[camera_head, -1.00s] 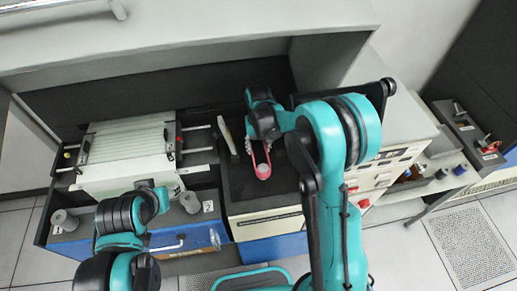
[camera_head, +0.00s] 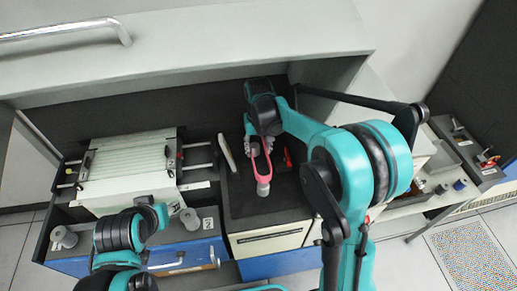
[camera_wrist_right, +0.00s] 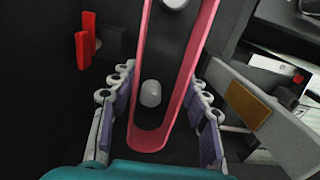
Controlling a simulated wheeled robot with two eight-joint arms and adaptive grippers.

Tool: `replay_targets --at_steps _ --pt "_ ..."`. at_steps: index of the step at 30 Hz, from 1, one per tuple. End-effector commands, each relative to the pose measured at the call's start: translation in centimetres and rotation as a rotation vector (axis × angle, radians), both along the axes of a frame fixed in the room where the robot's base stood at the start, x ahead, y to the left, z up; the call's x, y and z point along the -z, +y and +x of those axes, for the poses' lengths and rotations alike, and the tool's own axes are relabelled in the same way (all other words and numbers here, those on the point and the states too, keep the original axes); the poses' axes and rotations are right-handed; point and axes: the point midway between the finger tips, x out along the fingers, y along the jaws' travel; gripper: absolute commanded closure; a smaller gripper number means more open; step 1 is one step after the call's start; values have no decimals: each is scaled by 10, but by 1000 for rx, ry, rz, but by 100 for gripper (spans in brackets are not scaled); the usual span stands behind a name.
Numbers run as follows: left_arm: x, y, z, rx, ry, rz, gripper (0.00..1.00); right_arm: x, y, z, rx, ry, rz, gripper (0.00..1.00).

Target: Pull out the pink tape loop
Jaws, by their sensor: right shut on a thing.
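The pink tape loop (camera_head: 262,166) is a long narrow band over the dark top of the middle unit. In the right wrist view the loop (camera_wrist_right: 147,140) runs around two pale round posts (camera_wrist_right: 151,93); its far end is cut off by the frame. My right gripper (camera_head: 262,135) is at the loop's far end in the head view.
A red piece (camera_wrist_right: 84,42) stands on the dark surface beside the loop. A pale upright plate (camera_head: 227,152) stands on the other side. A white card stack (camera_head: 128,170) is at left. A grey overhang (camera_head: 200,65) is behind. Floor is open at lower right.

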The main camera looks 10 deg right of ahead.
Motion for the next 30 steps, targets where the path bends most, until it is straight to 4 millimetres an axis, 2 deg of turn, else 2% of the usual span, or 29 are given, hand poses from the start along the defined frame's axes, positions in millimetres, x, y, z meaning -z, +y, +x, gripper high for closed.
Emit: replay_targets --at_steps 30 --pt "-28 0 0 0 0 0 58 -44 0 0 0 0 0 73"
